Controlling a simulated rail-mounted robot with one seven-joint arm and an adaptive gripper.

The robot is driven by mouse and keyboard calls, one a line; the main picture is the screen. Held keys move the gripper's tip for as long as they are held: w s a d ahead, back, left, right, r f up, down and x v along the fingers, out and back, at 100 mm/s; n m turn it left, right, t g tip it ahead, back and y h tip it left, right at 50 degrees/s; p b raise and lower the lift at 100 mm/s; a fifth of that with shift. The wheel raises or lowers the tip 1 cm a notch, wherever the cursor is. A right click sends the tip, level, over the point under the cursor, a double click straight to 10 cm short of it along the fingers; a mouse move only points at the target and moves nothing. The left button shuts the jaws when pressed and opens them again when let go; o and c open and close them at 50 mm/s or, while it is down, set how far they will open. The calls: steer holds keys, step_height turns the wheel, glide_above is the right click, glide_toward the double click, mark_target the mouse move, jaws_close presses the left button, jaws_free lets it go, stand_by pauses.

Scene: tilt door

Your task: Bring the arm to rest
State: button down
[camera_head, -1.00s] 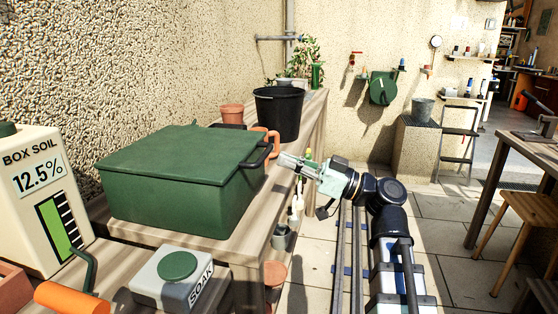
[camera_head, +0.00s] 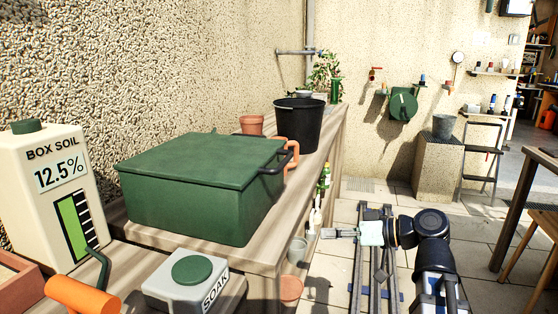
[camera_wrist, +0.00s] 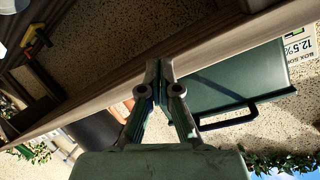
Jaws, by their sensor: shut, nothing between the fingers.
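My gripper (camera_head: 324,233) is shut and empty, off the right side of the wooden bench and pointing left towards it. It is apart from the green box (camera_head: 190,205), whose flat lid is down, with a dark handle (camera_head: 273,160) on its right side. In the wrist view my gripper (camera_wrist: 159,70) shows its fingers together. The green box (camera_wrist: 235,78) and its handle (camera_wrist: 228,119) appear beyond, at an angle. My arm is folded back above the floor rails, with part of it cut off by the lower picture edge.
The bench (camera_head: 262,256) runs along the rough wall, bearing a black bucket (camera_head: 299,128), a grey SOAK button box (camera_head: 190,279) and a BOX SOIL gauge (camera_head: 52,190). Rails (camera_head: 370,268) lie on the paved floor. A table (camera_head: 520,185) stands at the right.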

steer(key=s+d+f+m+g+h, duration=0.2)
steer(key=d+f+m+h, duration=0.3)
steer(key=f, duration=0.5)
steer(key=s+d+f+m+g+h, duration=0.1)
steer(key=d+f+m+h, duration=0.2)
steer(key=d+f+h, duration=0.45)
steer(key=s+d+f+m+g+h, duration=0.3)
steer(key=s+d+f+g+h, duration=0.1)
steer(key=s+d, duration=0.35)
steer(key=s+d+f+m+g+h, duration=0.4)
steer(key=s+d+h, duration=0.15)
steer(key=d, duration=0.25)
steer(key=s+a+f+n+y+p, duration=0.25)
steer(key=a+f+p, duration=0.3)
steer(key=p, duration=0.35)
steer(key=s+a+f+n+y+p, duration=0.25)
steer(key=a+f+n+p, duration=0.2)
steer(key=a+p, duration=0.35)
steer(key=s+a+f+g+y+p, duration=0.1)
steer(key=s+a+y+p, duration=0.1)
steer(key=s+a+p, duration=0.3)
steer(key=s+a+f+n+g+y+p, duration=0.1)
steer(key=s+a+p, duration=0.4)
steer(key=s+p, duration=0.4)
steer(key=shift+s+f+y+p, duration=0.35)
steer(key=shift+s+f+y, duration=0.05)
steer(key=shift+s, duration=0.45)
